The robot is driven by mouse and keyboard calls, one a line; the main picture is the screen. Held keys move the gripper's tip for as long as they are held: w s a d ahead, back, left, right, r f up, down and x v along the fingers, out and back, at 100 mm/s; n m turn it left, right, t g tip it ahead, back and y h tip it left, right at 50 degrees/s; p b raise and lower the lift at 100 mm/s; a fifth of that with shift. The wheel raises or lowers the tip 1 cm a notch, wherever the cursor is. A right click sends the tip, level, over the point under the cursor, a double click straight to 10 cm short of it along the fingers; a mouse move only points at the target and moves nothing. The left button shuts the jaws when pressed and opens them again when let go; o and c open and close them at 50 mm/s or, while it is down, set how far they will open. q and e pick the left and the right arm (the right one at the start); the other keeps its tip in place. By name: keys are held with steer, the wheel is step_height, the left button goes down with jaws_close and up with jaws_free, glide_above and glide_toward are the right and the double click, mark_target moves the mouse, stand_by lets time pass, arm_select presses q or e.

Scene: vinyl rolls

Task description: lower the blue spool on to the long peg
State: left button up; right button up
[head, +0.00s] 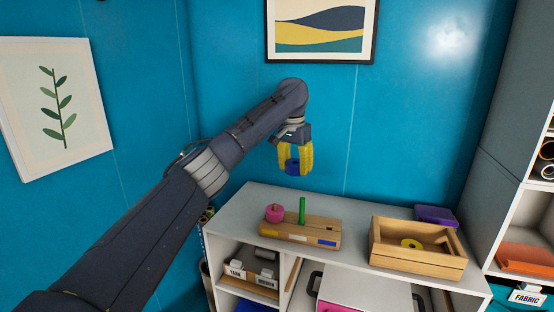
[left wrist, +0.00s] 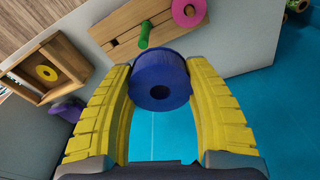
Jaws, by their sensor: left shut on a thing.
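The blue spool (left wrist: 160,80) is held between the yellow fingers of my left gripper (head: 293,160); in the head view the blue spool (head: 291,166) shows between them. The gripper is shut on it, in the air above the shelf top. The long peg is green (head: 302,210) and stands upright on a wooden base (head: 300,231). In the left wrist view the green peg (left wrist: 145,34) shows just beyond the spool's edge, apart from it. A pink spool (head: 274,213) sits at the left end of the base. My right gripper is not in view.
A wooden box (head: 418,262) with a yellow ring (head: 411,243) inside stands to the right on the white shelf unit (head: 357,213). A purple object (head: 436,215) lies behind it. A blue wall stands behind the shelf. The air around the peg is clear.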

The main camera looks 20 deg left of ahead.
mark_target(303, 198)
arm_select(q)
steer(key=shift+s+d+f, duration=0.1)
steer(key=shift+d+f, duration=0.2)
steer(key=shift+d, duration=0.25)
steer(key=shift+d+f, duration=0.3)
steer(key=shift+d, duration=0.25)
steer(key=shift+d+n, duration=0.4)
steer(key=shift+d, duration=0.05)
steer(key=shift+a+f, duration=0.1)
steer(key=shift+f, duration=2.85)
steer(key=shift+f, duration=0.95)
steer(key=shift+f, duration=0.7)
steer(key=shift+f, duration=0.3)
